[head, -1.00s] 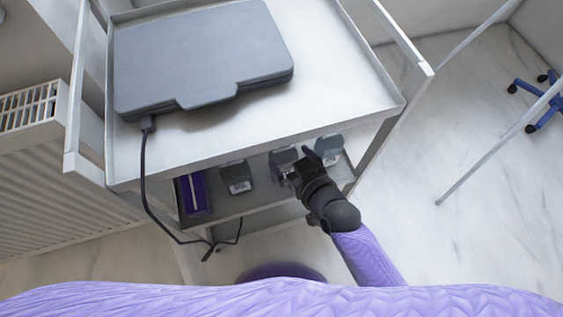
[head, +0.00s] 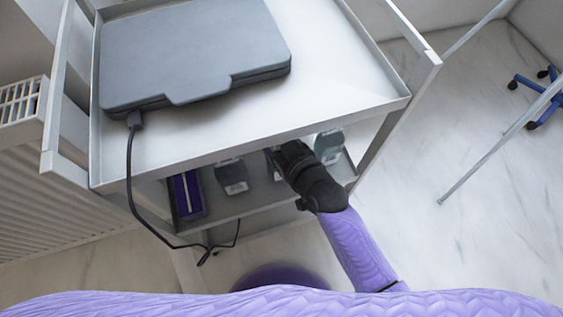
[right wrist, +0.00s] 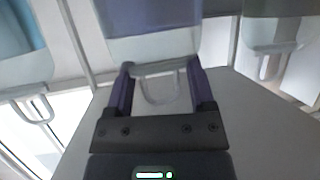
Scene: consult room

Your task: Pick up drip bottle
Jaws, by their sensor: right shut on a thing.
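Several drip bottles stand on the lower shelf of the trolley in the head view: one on the left (head: 231,177), one on the right (head: 329,147), and a middle one mostly hidden by my right gripper. My right gripper (right wrist: 162,82) is shut on the middle drip bottle (right wrist: 152,45), with a finger on each side of it. The bottle has a pale lower part, a blue-grey upper part and a clear loop between my fingers. In the head view my right gripper (head: 280,153) reaches under the top shelf, its fingertips hidden. My left gripper is not in view.
The trolley's top tray (head: 330,75) overhangs the bottles closely. A grey case (head: 195,50) lies on it, with a black cable (head: 130,185) hanging down the front. A purple box (head: 187,195) stands left of the bottles. Neighbouring bottles flank my gripper (right wrist: 22,55), (right wrist: 272,35).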

